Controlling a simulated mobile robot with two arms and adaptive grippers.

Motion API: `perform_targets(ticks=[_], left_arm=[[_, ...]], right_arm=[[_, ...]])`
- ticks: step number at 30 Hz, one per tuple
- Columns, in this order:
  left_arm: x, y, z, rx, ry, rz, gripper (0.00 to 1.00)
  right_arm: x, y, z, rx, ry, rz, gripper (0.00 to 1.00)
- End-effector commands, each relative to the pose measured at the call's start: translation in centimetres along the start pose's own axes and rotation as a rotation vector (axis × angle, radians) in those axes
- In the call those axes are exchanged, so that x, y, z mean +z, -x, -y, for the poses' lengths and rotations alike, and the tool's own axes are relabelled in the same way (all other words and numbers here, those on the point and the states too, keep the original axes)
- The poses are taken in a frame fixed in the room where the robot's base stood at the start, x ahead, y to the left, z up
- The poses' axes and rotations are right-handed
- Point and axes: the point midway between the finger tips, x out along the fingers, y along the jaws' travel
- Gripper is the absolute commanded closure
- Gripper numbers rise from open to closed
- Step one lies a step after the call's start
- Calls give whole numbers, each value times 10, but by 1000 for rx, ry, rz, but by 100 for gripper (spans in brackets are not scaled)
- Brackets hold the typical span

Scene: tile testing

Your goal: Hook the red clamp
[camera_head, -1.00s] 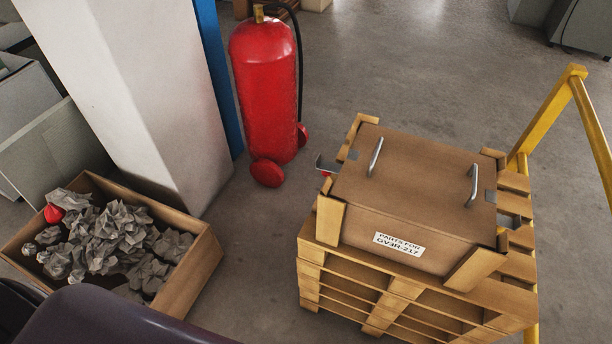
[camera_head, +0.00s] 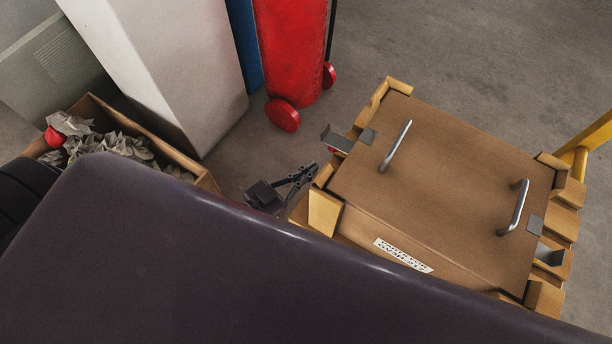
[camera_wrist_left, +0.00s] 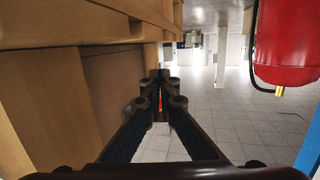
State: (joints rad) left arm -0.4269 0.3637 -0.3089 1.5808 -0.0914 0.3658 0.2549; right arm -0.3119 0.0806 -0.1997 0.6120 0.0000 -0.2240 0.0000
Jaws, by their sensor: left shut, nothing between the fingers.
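A wooden crate (camera_head: 450,170) with a brown lid and two metal handles stands on pallets. A grey metal latch (camera_head: 337,139) sticks out from its left edge; a small bit of red under it may be the red clamp, mostly hidden. Another latch (camera_head: 548,255) is at the right edge. My left gripper (camera_head: 311,169) is shut and empty, just left of the crate's near-left corner and below the left latch. In the left wrist view its fingertips (camera_wrist_left: 166,88) meet beside the crate's wooden side (camera_wrist_left: 100,90), with a thin orange-red sliver between the fingers. My right gripper is out of view.
A red fire extinguisher (camera_head: 292,55) stands behind the gripper, next to a white pillar (camera_head: 165,70). A box of crumpled paper (camera_head: 205,181) is at the left. A yellow rail (camera_head: 590,140) is at the right. My dark arm covers the foreground.

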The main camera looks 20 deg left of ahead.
Motion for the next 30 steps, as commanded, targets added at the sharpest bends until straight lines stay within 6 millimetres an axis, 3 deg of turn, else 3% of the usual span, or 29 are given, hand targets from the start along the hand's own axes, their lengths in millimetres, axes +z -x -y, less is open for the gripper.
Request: perform_targets(ticks=[9, 13, 30], left_arm=[[-7, 18, -9, 92, 3, -144, 100], [-8, 16, -10, 100, 4, -157, 100], [-17, -44, -16, 99, 4, -158, 100]], right_arm=[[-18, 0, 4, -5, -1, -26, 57], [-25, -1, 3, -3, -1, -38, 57], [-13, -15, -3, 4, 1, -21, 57]])
